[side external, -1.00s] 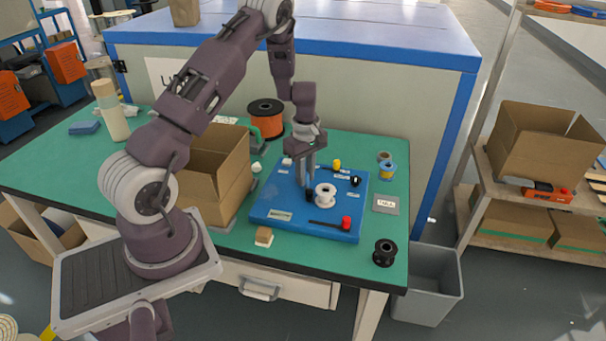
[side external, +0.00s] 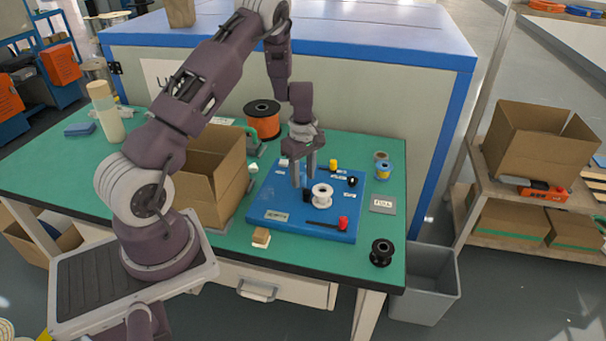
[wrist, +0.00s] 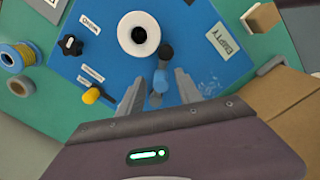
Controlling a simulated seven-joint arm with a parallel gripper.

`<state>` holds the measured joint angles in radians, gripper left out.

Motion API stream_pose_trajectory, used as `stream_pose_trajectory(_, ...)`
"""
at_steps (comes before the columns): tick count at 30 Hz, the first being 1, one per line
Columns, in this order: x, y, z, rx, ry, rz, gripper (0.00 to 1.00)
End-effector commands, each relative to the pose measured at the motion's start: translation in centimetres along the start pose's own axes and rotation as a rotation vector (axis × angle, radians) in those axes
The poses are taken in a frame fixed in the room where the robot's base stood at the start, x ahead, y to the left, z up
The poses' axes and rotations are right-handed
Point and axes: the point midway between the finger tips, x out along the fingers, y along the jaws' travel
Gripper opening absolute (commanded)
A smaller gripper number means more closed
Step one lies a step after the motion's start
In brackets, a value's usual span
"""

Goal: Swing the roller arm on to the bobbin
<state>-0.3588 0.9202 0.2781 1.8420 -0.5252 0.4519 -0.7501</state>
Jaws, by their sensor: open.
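The white bobbin (side external: 322,194) stands on the blue board (side external: 262,203); it also shows in the wrist view (wrist: 138,33). A dark roller (wrist: 166,51) on a blue-grey arm (wrist: 160,78) lies right beside the bobbin's rim; I cannot tell whether they touch. In the side view a black post (side external: 308,195) shows close to the bobbin's left side. My gripper (side external: 302,183) is open and low over the board, left of the bobbin. In the wrist view its fingers (wrist: 159,77) stand on either side of the roller arm, with gaps showing. The arm's near end is partly hidden.
A red-knobbed lever (side external: 342,223), a yellow knob (side external: 333,164) and a black knob (side external: 352,181) are on the board. An open cardboard box (side external: 228,180) stands left of it. An orange spool (side external: 262,120) is behind; a black spool (side external: 381,252) is at the front right.

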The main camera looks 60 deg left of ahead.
Motion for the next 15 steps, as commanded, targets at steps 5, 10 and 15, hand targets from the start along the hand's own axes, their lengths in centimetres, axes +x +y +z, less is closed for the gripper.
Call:
stream_pose_trajectory(5,-2.7,0.1,0.0,0.001,0.002,0.005,0.41)
stream_pose_trajectory(10,-6.0,0.1,0.0,0.0,0.002,0.005,0.41)
stream_pose_trajectory(15,-7.1,0.0,0.0,0.001,0.0,0.001,0.41)
